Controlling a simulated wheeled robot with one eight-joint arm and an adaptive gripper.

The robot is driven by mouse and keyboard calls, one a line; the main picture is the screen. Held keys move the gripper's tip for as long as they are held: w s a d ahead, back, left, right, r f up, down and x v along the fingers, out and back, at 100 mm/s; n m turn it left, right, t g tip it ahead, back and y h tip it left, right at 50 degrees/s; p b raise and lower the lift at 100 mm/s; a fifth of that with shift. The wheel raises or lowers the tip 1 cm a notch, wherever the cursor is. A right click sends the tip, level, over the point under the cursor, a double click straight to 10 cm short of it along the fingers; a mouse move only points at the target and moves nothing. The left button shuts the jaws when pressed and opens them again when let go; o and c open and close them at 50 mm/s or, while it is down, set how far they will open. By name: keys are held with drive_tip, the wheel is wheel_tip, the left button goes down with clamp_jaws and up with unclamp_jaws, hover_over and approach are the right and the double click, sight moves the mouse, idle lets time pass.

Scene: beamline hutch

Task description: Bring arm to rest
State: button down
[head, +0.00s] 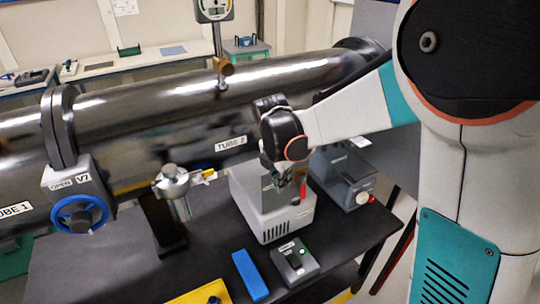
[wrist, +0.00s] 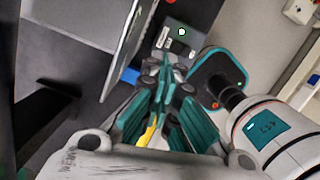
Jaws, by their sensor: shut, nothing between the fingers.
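My gripper (head: 284,182) is in the middle of the head view, at the end of my arm, which reaches in from the right. It is in front of the dark tube labelled TUBE 2 (head: 190,110) and above or in front of a light grey boxy instrument (head: 268,222). I cannot tell the exact gap. In the wrist view, my gripper (wrist: 166,76) shows its green-and-grey fingers together, with nothing between them. The fingers hide part of what lies beyond.
A small grey box with a green light (head: 295,262) and a blue block (head: 250,276) lie on the dark table (head: 110,262). A blue valve wheel (head: 80,214) is at the left. Another grey instrument (head: 345,180) stands behind, right of the gripper.

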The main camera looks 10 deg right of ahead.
drive_tip(key=s+d+r+m+t+b, duration=0.1)
drive_tip(key=s+d+m+t+b, duration=0.1)
drive_tip(key=s+m, duration=0.9)
drive_tip(key=s+d+r+m+t+y+b, duration=0.1)
drive_tip(key=s+d+m+t+b, duration=0.2)
drive_tip(key=s+m+b, duration=0.3)
drive_tip(key=s+m+t, duration=0.1)
drive_tip(key=s+m, duration=0.4)
drive_tip(key=m, duration=0.1)
drive_tip(key=shift+r+m+y+b, duration=0.15)
drive_tip(key=shift+m+y+b, duration=0.15)
drive_tip(key=shift+m, duration=0.1)
